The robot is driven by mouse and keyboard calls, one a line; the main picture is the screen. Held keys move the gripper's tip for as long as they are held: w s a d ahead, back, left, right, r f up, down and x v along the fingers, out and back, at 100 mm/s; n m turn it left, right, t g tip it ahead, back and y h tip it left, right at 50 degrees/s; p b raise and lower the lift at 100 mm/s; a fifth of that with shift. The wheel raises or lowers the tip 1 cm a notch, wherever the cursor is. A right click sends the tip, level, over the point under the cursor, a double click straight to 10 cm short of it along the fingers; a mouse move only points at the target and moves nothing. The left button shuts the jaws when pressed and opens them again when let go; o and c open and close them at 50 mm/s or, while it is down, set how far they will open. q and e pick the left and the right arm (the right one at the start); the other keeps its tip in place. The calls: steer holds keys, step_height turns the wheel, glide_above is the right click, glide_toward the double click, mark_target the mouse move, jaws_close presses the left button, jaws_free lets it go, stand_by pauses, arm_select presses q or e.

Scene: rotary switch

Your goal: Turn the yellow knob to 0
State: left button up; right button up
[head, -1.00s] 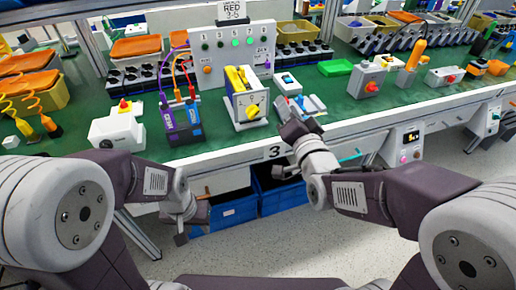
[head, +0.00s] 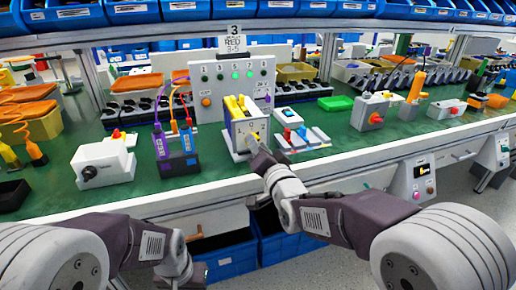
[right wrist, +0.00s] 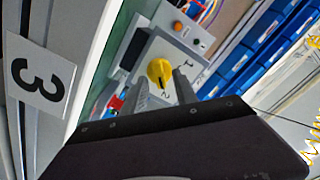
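The yellow knob (right wrist: 160,71) sits on the grey front face of a switch box and shows clearly in the right wrist view. Its dark mark points toward a printed 2, with a 1 printed to the upper right. In the head view the switch box (head: 238,128) with yellow sides stands near the bench's front edge, its knob largely hidden by my right gripper (head: 256,158). In the right wrist view the right gripper's fingers (right wrist: 161,80) are apart, one on each side of the knob; contact is unclear. My left gripper (head: 184,280) hangs low before the bench, its fingers unclear.
Blue and purple meters (head: 177,158) and a white box with a red button (head: 103,160) stand left of the switch box. A tray with blue and red parts (head: 298,137) lies close on its right. A panel with lit green lamps (head: 233,87) stands behind.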

steer(key=shift+w, duration=0.15)
jaws_close()
steer(key=shift+n, duration=0.3)
steer(key=n, duration=0.3)
steer(key=shift+a+n+b, duration=0.15)
steer(key=shift+n+b, duration=0.15)
steer(key=shift+n, duration=0.1)
steer(key=shift+a+n, duration=0.1)
steer(key=shift+n, duration=2.1)
jaws_free()
steer(key=shift+r, duration=0.1)
